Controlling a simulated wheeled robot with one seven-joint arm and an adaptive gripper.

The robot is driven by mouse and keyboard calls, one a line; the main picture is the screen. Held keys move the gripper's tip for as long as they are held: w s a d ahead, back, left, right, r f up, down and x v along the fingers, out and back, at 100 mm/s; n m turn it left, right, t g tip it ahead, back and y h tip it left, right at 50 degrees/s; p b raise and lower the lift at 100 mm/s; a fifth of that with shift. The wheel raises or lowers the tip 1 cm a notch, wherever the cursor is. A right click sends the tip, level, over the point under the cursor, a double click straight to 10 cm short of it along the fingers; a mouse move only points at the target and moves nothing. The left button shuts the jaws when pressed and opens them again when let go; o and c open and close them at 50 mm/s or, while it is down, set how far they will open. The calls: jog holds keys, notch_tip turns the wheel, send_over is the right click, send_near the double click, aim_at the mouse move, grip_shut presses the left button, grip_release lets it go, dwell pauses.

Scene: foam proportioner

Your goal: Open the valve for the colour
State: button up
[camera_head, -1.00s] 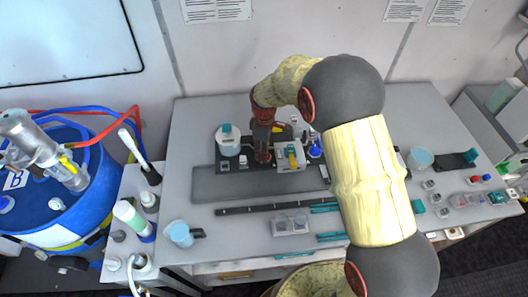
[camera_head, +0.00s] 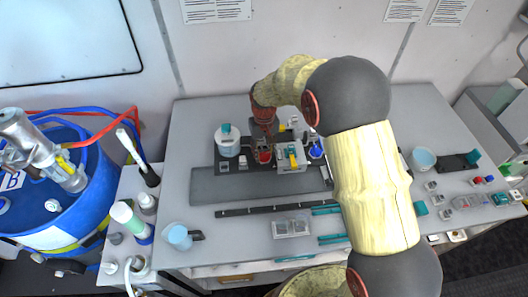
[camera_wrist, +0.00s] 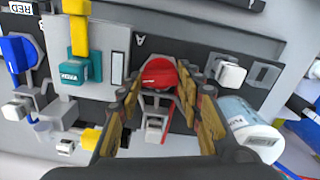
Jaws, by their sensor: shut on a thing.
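A red knob (camera_wrist: 159,74) sits on a grey, bracket-like fitting beside a mark "A" in the wrist view. It also shows in the head view (camera_head: 264,156) below my gripper. My gripper (camera_wrist: 163,84) points down with its fingers on either side of the red knob, shut on it. Contact at the fingertips is hard to make out. A teal block (camera_wrist: 75,70) with a yellow lever (camera_wrist: 79,36) stands to the left of the knob in the wrist view. A blue handle (camera_wrist: 17,52) is at the far left, near a label reading "RED".
A white jar (camera_head: 227,140) stands close to my gripper; it is at the right in the wrist view (camera_wrist: 249,125). A white connector (camera_wrist: 229,75) is near the right finger. A grey mat (camera_head: 225,186) lies in front. A blue drum (camera_head: 85,210) stands at the left.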

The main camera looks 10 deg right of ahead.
aim_at(264, 153)
jog(key=shift+m, duration=1.2)
jog(key=o, duration=1.2)
jog(key=shift+c, duration=0.2)
jog(key=shift+r, duration=0.15)
notch_tip(264, 153, up, 12)
